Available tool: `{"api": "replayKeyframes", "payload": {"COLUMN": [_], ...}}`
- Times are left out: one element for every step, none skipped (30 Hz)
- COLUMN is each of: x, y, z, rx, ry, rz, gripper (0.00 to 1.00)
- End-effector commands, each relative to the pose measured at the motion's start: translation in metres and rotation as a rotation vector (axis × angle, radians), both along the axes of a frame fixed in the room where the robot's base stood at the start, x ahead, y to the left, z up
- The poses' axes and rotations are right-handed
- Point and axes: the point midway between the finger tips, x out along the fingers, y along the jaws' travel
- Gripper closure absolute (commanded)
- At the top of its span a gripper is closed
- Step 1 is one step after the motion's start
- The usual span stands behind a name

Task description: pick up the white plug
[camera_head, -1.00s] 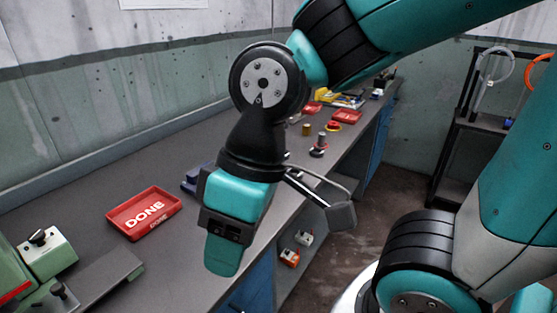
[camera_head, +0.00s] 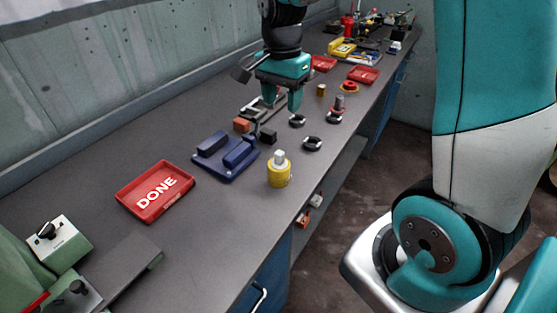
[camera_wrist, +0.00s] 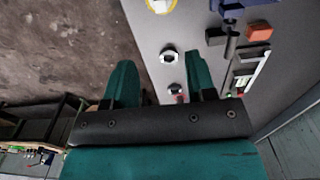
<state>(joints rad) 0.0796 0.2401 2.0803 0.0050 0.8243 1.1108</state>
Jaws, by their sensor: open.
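A white plug-like piece (camera_head: 280,157) stands upright on top of a yellow cylinder (camera_head: 279,176) near the front edge of the bench. In the wrist view the yellow cylinder (camera_wrist: 175,3) is cut by the top edge, with the white piece (camera_wrist: 158,6) showing beside it. My gripper (camera_head: 282,98) is open and points down above the bench, farther back than the yellow cylinder and apart from it. In the wrist view my gripper's two fingers (camera_wrist: 160,80) are spread with nothing held between them.
Dark rings (camera_head: 312,143) lie on the bench near my gripper. A blue fixture (camera_head: 226,158), an orange block (camera_head: 241,125) and a black block (camera_head: 267,136) are to the left.

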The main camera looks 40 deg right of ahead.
Motion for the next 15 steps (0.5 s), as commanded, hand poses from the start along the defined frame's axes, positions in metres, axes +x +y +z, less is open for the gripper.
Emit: {"api": "replayKeyframes", "payload": {"x": [-0.001,-0.001,-0.002,-0.002,-0.002,-0.002,-0.002,-0.001,-0.002,-0.002,-0.001,-0.001,-0.001,-0.001,-0.001], "y": [0.001,0.001,0.002,0.002,0.002,0.003,0.003,0.003,0.003,0.003,0.003,0.003,0.003,0.004,0.004], "z": [-0.013,-0.019,-0.029,-0.036,-0.043,-0.052,-0.059,-0.065,-0.073,-0.078,-0.082,-0.088,-0.091,-0.093,-0.096], "rx": [0.001,0.001,0.001,0.001,0.002,0.001,0.002,0.002,0.002,0.002,0.002,0.002,0.002,0.002,0.002], "ry": [0.009,0.008,0.008,0.008,0.008,0.008,0.007,0.007,0.006,0.006,0.004,0.004,0.003,0.002,0.002], "rz": [0.003,0.004,0.006,0.006,0.007,0.008,0.009,0.009,0.010,0.010,0.011,0.011,0.011,0.011,0.012], "gripper": [0.49,0.49,0.49,0.49,0.49,0.49,0.49,0.49,0.49,0.49,0.49,0.49,0.49,0.49,0.49]}}
